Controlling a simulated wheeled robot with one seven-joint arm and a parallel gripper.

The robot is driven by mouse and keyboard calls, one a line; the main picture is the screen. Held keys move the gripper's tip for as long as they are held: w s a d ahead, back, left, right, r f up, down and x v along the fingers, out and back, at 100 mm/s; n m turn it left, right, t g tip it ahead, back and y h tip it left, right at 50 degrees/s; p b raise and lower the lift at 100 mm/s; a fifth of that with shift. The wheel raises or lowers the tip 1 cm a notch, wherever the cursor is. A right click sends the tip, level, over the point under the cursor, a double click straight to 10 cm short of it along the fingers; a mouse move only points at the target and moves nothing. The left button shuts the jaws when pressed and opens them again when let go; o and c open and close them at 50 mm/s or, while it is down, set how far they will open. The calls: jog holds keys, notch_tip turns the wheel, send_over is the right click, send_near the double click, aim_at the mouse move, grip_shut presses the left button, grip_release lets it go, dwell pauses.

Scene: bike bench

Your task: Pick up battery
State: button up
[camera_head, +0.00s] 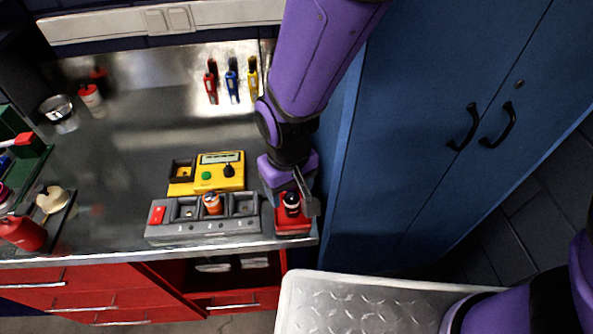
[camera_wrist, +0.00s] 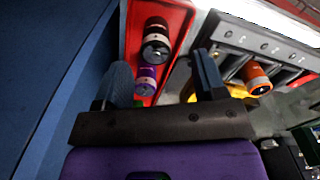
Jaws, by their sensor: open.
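A red tray (camera_head: 292,226) stands at the bench's front right corner. The wrist view shows two upright batteries in it: a black one with a copper band (camera_wrist: 156,45) and a purple one (camera_wrist: 146,78). An orange battery (camera_head: 212,203) sits in the middle bay of the grey charger (camera_head: 200,230); it also shows in the wrist view (camera_wrist: 257,78). My gripper (camera_wrist: 162,66) is open and empty above the red tray. Its fingers lie left and right of the purple battery in the wrist picture; I see no contact. The head view partly hides the tray behind my gripper (camera_head: 304,190).
A yellow tester (camera_head: 219,172) stands behind the charger. A blue cabinet (camera_head: 400,150) rises close on the right. Red, blue and yellow tools (camera_head: 232,82) hang at the back. An open drawer (camera_head: 235,275) is below the bench edge. The bench middle is clear.

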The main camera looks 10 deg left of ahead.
aim_at(292, 196)
jog(key=shift+w+d+f, duration=0.15)
jog(key=shift+f, duration=2.4)
jog(key=c, duration=1)
jog(key=shift+c, duration=0.3)
jog(key=shift+r, duration=0.1)
